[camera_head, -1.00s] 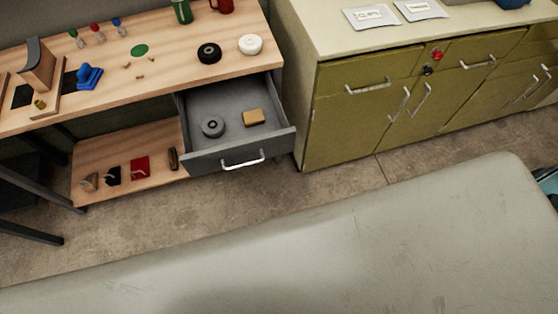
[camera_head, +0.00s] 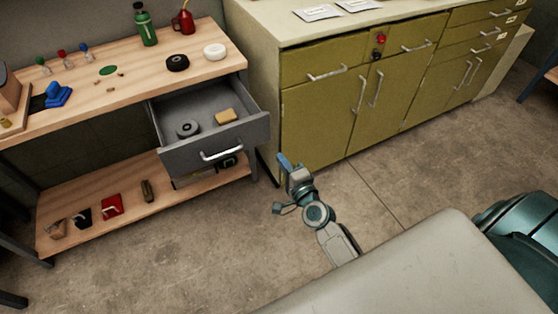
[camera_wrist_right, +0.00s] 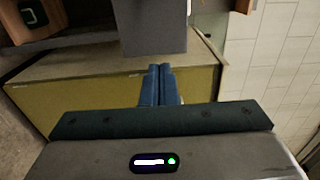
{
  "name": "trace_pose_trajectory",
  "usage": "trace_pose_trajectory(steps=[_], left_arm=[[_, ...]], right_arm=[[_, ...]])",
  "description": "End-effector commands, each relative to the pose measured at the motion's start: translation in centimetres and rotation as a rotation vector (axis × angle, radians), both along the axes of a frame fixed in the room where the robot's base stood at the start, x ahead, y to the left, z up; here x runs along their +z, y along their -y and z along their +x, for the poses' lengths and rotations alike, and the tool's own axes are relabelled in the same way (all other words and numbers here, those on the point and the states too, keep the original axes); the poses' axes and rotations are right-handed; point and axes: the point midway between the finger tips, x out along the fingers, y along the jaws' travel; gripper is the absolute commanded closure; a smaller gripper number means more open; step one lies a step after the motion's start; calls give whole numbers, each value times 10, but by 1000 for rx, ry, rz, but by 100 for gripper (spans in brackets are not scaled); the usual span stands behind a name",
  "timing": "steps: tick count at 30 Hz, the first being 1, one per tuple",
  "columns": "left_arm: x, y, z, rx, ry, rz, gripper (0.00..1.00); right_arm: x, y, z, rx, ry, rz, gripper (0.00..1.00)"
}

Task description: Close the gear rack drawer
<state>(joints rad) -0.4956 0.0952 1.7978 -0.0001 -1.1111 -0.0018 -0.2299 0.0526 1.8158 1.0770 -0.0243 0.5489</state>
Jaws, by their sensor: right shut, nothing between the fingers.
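The grey drawer (camera_head: 212,147) under the wooden bench stands pulled open. A dark ring (camera_head: 187,128) and a tan block (camera_head: 226,116) lie inside it. Its silver handle (camera_head: 222,154) is on the front face. My right gripper (camera_head: 283,161) is to the right of the drawer front, apart from it, in front of the olive cabinet. Its blue fingers (camera_wrist_right: 160,84) are shut and empty in the right wrist view. A grey block beyond them there appears to be the drawer (camera_wrist_right: 150,28). My left gripper is out of view.
The olive cabinet (camera_head: 320,120) stands right of the bench. The bench top (camera_head: 130,82) holds a green bottle (camera_head: 145,25), a red can (camera_head: 183,22) and small parts. The lower shelf (camera_head: 120,185) holds several small items. Concrete floor (camera_head: 200,240) in front is clear.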

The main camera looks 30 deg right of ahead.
Motion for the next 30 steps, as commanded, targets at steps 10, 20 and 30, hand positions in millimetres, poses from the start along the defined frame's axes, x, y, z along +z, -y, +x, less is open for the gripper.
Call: trace_pose_trajectory(steps=[10,20,30], left_arm=[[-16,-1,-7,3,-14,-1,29],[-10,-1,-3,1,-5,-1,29],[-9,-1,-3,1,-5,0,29]], right_arm=[[1,-3,75,1,1,-2,100],[-1,-4,115,1,-2,-3,100],[-1,-4,119,1,-2,-4,100]])
